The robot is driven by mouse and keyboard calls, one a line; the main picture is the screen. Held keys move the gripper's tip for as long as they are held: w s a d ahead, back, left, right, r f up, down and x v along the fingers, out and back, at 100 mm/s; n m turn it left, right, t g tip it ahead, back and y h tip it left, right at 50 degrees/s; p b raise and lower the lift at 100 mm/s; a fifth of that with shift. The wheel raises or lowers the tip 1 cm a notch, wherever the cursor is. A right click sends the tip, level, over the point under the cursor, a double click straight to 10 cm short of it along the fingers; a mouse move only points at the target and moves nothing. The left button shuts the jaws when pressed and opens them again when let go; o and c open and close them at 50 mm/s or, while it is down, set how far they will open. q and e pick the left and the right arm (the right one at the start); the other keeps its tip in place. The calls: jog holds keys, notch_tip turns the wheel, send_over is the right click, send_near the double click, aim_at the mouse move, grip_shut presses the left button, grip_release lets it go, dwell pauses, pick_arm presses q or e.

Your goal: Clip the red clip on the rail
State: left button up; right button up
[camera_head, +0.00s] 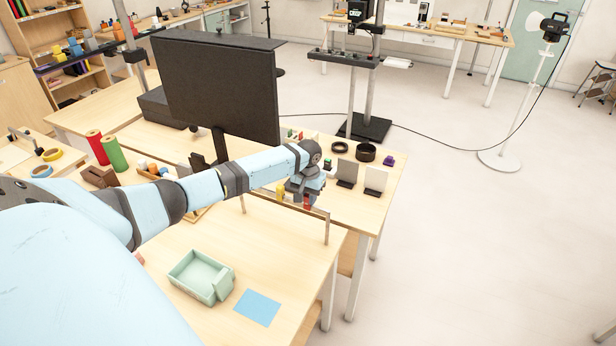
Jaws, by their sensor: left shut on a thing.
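The rail (319,211) is a thin brown bar on two upright posts, standing across the far part of the near table. My left arm reaches in from the left, and my left gripper (306,198) is at the rail, right of its middle. The gripper is shut on the small red clip (307,202), which is at the height of the bar. The arm hides part of both, and I cannot tell whether the clip touches or grips the bar. A yellow clip (281,190) is by the rail, just left of the gripper. My right gripper is out of view.
A pale green tray (187,286) and a blue square (258,307) lie on the near table. A large black monitor (220,85) stands behind my arm.

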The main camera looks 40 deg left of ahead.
pick_arm(q)
jog(key=shift+f, duration=0.1)
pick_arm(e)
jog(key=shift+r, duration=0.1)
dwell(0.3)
pick_arm(q)
jog(key=o, duration=1)
notch_tip(320, 180, up, 2)
jog(key=shift+r, duration=0.1)
notch_tip(320, 180, up, 12)
jog(key=shift+f+b, duration=0.15)
jog(key=shift+b, duration=0.9)
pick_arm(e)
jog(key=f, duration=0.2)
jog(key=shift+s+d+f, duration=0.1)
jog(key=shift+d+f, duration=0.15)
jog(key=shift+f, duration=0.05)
